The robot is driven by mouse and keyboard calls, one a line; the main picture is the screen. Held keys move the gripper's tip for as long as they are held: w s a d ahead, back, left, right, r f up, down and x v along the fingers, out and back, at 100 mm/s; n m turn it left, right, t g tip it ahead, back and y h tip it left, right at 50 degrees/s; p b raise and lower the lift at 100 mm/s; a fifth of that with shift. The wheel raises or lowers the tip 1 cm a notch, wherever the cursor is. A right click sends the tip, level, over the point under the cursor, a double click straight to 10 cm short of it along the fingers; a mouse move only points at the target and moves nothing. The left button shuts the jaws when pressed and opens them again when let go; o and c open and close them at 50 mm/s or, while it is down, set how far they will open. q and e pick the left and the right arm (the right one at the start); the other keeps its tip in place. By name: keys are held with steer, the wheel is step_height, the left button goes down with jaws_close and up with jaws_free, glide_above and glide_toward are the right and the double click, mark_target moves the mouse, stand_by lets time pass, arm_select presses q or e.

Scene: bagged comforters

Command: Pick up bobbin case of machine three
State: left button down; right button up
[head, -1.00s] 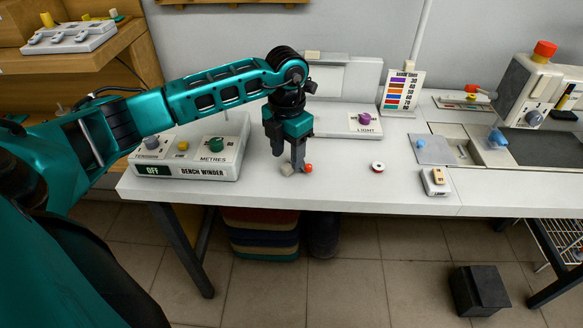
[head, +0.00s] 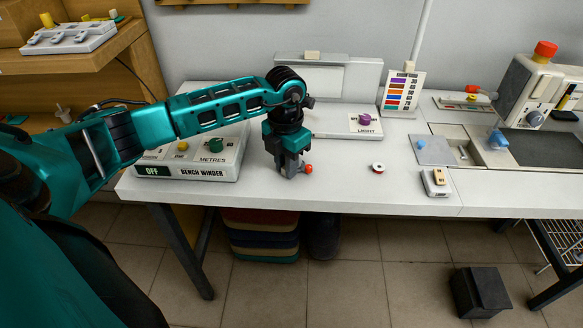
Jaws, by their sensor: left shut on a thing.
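My left gripper (head: 290,172) is low over the white bench top (head: 340,190), near its front edge. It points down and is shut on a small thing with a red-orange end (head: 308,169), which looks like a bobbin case. Only that end shows, at the right of the fingertips; the fingers hide its grey part. I cannot tell whether the thing still touches the bench. No label shows which machine it belongs to. My right gripper is not in view.
The bench winder (head: 195,160) stands just left of the gripper. A light box (head: 340,121) is behind. A grey plate with a blue knob (head: 434,150) and a small beige-topped block (head: 436,182) are farther right.

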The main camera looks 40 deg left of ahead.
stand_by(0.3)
arm_select(q)
step_height(320, 180, up, 20)
steer(key=p, duration=0.2)
stand_by(0.3)
stand_by(0.3)
